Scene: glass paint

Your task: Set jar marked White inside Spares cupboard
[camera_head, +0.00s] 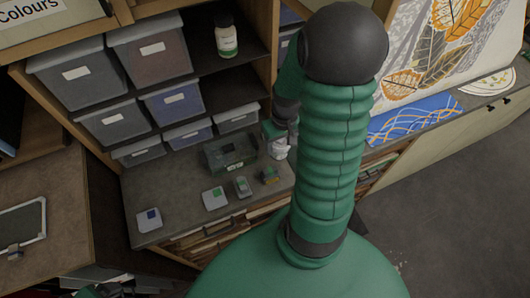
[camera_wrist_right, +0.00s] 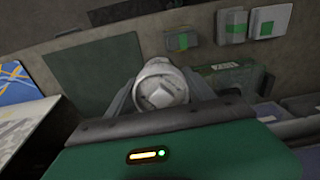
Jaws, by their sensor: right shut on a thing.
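My right gripper (camera_head: 277,141) is at the back right of the grey worktop, partly hidden by my forearm. It is shut on a small white jar (camera_head: 280,152). In the right wrist view the jar's pale round lid (camera_wrist_right: 160,90) shows between the two fingers of the gripper (camera_wrist_right: 162,98). The jar's own label is hidden, and I cannot tell whether it touches the worktop. A dark green box (camera_head: 229,152) stands just left of the jar; its label shows in the wrist view (camera_wrist_right: 226,66), but I cannot read it surely. My left gripper's fingers are not visible.
Grey bins (camera_head: 155,48) fill the shelves at the left. A white-labelled bottle (camera_head: 227,38) stands on an upper shelf. Patterned sheets (camera_head: 415,119) lie right.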

